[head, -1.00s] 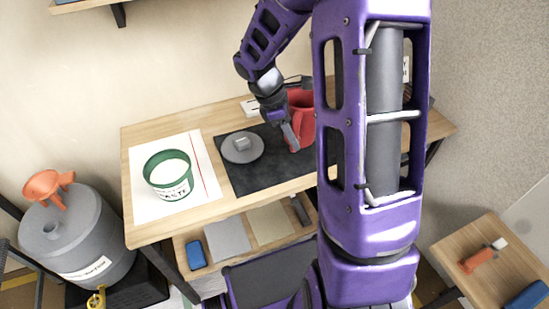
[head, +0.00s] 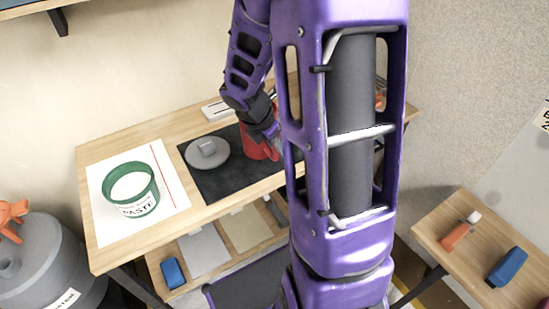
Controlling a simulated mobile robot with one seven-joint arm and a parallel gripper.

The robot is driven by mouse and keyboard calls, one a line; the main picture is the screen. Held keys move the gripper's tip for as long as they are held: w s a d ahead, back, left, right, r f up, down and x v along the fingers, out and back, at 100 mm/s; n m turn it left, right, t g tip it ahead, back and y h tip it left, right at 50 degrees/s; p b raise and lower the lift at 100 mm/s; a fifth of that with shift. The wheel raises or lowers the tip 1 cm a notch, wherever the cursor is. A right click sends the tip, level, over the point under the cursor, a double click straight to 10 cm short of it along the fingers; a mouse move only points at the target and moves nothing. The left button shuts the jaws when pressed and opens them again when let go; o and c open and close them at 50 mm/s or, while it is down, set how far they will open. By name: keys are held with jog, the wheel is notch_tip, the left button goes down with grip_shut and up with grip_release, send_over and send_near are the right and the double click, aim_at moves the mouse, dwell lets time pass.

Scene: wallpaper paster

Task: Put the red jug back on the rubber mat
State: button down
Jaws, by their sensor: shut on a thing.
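The red jug (head: 254,150) is at the right part of the dark rubber mat (head: 215,185) on the wooden table, partly hidden behind my arm. My gripper (head: 270,146) is shut on the jug at its right side; the fingertips are mostly hidden. I cannot tell whether the jug's base touches the mat or is held just above it. A grey round lid (head: 207,153) with a square knob lies on the mat to the left of the jug.
A green paste tub (head: 131,186) stands on a white sheet (head: 105,228) left of the mat. A white strip-like item (head: 215,111) lies behind the mat. A side table (head: 480,255) at right holds an orange-handled tool (head: 458,232) and a blue block (head: 507,267).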

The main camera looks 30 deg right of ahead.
jog(key=shift+f+b, duration=0.65)
jog(key=shift+f, duration=1.05)
jog(key=shift+f, duration=0.2)
jog(key=c, duration=0.7)
grip_release()
jog(key=shift+r, duration=0.1)
jog(key=shift+r, duration=0.3)
jog(key=p+v, duration=0.4)
jog(key=v, duration=0.7)
jog(key=shift+a+r, duration=0.25)
